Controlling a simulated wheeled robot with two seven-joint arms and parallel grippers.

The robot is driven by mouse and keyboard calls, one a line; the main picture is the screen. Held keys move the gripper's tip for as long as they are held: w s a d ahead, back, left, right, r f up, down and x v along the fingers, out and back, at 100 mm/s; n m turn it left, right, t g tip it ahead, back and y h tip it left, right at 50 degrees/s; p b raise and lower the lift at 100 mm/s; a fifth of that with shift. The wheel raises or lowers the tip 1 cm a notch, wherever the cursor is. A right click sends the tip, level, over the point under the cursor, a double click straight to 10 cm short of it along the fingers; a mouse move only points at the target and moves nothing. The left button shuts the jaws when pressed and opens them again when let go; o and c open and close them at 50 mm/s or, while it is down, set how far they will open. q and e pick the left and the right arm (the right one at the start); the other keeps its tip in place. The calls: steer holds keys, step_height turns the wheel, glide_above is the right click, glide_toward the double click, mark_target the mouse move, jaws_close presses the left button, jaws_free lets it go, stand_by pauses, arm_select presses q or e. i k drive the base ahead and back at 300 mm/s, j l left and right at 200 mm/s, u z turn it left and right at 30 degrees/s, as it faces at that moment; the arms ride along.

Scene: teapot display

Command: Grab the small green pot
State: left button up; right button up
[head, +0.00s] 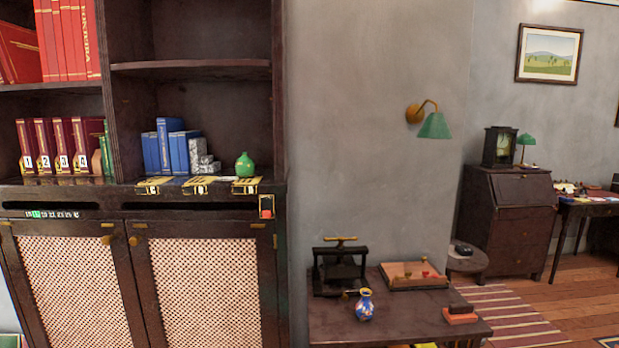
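The small green pot (245,166) is a round, narrow-necked vessel in the head view. It stands upright on the ledge of the dark wooden cabinet (195,228), near the right end of the open shelf bay. A yellow-and-black label lies at its foot. Nothing touches its sides, and it shows in full. Neither of my grippers shows in this view.
Blue books (165,148) and grey patterned blocks (202,160) stand left of the pot. A low table (400,318) at right holds a blue vase (365,305), a black press (340,268) and a wooden tray (411,285).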

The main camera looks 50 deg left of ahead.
mark_target(245, 165)
steer(key=u, duration=2.1)
